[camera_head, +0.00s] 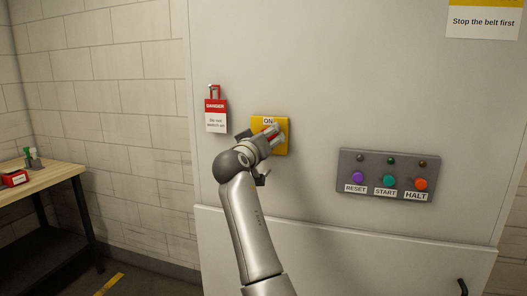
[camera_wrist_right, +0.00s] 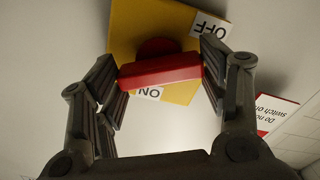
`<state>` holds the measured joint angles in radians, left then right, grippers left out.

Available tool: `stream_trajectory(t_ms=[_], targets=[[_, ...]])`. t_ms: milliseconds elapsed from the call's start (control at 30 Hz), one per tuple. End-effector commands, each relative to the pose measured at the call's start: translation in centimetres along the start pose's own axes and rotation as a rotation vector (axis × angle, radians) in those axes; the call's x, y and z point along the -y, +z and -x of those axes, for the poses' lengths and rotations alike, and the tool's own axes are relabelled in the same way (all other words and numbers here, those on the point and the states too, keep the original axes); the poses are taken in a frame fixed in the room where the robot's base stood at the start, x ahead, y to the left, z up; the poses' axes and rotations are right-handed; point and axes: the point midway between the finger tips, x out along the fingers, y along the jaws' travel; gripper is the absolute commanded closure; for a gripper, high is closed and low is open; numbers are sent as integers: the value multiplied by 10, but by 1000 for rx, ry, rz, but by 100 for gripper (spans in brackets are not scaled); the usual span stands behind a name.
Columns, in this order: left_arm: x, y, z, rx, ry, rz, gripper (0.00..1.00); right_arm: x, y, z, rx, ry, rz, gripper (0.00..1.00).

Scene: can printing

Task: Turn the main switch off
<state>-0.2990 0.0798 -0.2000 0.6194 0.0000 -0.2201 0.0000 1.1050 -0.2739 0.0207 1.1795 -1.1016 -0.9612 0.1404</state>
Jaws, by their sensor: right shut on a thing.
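The main switch is a yellow plate (camera_head: 283,122) on the grey cabinet, with a red handle (camera_wrist_right: 160,71) at its middle. In the head view an "ON" label shows at the plate's top, and my gripper covers most of the handle. The wrist view shows the plate (camera_wrist_right: 130,25) inverted, with "ON" and "OFF" labels. My right gripper (camera_head: 268,136) is at the switch. In the wrist view its fingers (camera_wrist_right: 160,85) are on both ends of the red handle, shut on it. Which label the handle points to is hard to tell. My left gripper is out of view.
A red and white danger tag (camera_head: 216,117) with a padlock hangs left of the switch. A button panel (camera_head: 387,161) with RESET, START and HALT is to the right. A wooden table (camera_head: 45,181) stands at far left. A cabinet handle (camera_head: 463,286) sticks out at lower right.

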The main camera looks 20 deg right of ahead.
Motion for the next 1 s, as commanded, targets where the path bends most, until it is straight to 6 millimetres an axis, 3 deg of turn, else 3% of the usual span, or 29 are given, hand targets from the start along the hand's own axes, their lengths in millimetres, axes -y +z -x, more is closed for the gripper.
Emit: stream_trajectory(t_ms=[100, 500, 1000], targets=[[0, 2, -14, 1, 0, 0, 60, 0, 3, -1, -1, 3, -110, 57], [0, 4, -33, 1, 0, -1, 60, -1, 2, -1, 0, 2, -400, 57], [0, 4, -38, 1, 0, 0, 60, -1, 0, -1, 0, 1, -516, 57]])
